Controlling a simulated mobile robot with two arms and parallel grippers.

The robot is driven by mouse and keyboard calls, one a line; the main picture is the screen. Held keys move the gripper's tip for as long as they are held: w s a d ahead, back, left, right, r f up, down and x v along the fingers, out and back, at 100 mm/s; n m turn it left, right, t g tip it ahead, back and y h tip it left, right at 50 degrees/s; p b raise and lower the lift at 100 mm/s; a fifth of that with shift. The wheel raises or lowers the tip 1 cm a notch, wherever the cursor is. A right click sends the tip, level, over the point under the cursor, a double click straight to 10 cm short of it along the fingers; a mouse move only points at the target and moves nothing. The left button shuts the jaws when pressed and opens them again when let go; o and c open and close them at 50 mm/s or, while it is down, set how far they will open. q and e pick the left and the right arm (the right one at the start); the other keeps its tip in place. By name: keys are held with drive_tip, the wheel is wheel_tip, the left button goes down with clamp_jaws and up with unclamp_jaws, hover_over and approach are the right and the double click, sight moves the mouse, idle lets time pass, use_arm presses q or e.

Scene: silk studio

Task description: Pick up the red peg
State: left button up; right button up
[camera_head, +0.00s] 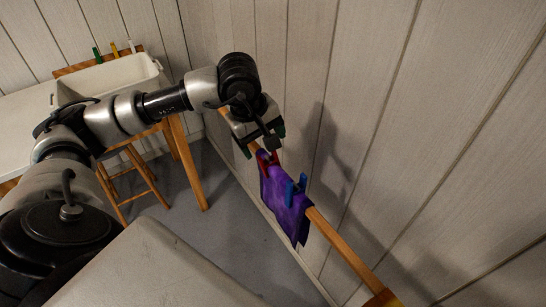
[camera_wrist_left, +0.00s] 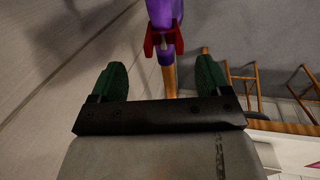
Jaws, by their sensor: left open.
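The red peg (camera_head: 265,160) is clipped over a purple cloth (camera_head: 284,199) that hangs on a wooden rod (camera_head: 341,249). A blue peg (camera_head: 292,191) grips the same cloth further along the rod. In the left wrist view the red peg (camera_wrist_left: 164,40) stands near the top, ahead of the fingertips and roughly between them. My left gripper (camera_head: 258,146) is open and empty, just above and behind the red peg; its green fingertips (camera_wrist_left: 157,80) are spread apart in the wrist view. My right gripper is in neither view.
A panelled wall (camera_head: 380,130) runs close along the rod on the right. A white basin (camera_head: 110,78) stands on a table at the left, with green, orange and white pegs on a wooden rail behind it. A wooden stool (camera_head: 130,177) stands below. Grey floor lies under the rod.

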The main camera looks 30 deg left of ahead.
sight(268, 160)
use_arm(q)
drive_tip(key=shift+x, duration=0.9)
drive_tip(key=shift+f, duration=0.35)
drive_tip(key=x, duration=0.3)
drive_tip(key=p+x, duration=0.1)
drive_tip(key=shift+s+d+f, duration=0.15)
drive_tip(key=shift+s+f, duration=0.1)
drive_tip(key=shift+w+f, duration=0.1)
drive_tip(key=shift+f, duration=0.15)
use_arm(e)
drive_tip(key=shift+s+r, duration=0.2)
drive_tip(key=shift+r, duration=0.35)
use_arm(q)
drive_tip(key=shift+c, duration=0.4)
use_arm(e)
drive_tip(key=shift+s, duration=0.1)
use_arm(q)
drive_tip(key=shift+c, duration=1.4)
drive_tip(key=c, duration=0.6)
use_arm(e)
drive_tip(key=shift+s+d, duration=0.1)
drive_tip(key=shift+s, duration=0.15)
